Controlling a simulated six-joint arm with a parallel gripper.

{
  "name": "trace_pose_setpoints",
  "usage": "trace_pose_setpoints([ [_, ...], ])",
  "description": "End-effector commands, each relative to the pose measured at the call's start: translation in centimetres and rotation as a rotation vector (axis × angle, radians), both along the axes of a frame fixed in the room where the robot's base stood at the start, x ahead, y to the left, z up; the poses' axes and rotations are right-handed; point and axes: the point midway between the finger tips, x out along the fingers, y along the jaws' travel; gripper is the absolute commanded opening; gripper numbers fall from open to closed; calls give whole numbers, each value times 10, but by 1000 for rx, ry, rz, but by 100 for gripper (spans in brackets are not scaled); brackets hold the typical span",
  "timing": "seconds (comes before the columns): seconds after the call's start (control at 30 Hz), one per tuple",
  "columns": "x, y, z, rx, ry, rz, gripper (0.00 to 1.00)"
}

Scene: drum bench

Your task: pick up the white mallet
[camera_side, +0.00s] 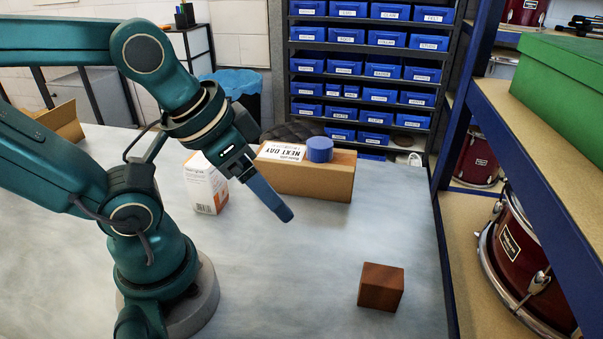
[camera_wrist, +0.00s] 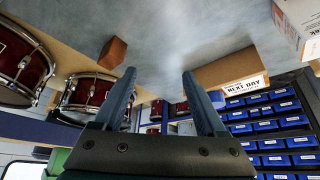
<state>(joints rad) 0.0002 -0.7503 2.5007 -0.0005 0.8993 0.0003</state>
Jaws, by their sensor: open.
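I cannot make out a white mallet in either view. My gripper (camera_side: 287,214) hangs above the grey table in the side view, pointing down and to the right, in front of a cardboard box. In the wrist view its two blue fingers (camera_wrist: 158,75) stand wide apart with nothing between them.
A reddish-brown block (camera_side: 381,288) sits at the table's front right; the wrist view shows it too (camera_wrist: 113,52). Shelves with drums (camera_side: 520,255) border the right.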

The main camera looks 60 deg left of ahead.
Motion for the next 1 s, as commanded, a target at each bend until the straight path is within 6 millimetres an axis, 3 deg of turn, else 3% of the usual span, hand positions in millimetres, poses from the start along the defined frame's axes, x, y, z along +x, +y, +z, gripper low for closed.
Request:
trace_pose_setpoints([
  [0.37,0,0,2,1,-1,0,58],
  [0.47,1,0,11,0,-4,0,58],
  [0.7,1,0,54,0,-6,0,58],
  [1.0,22,87,37,443,254,-183,58],
])
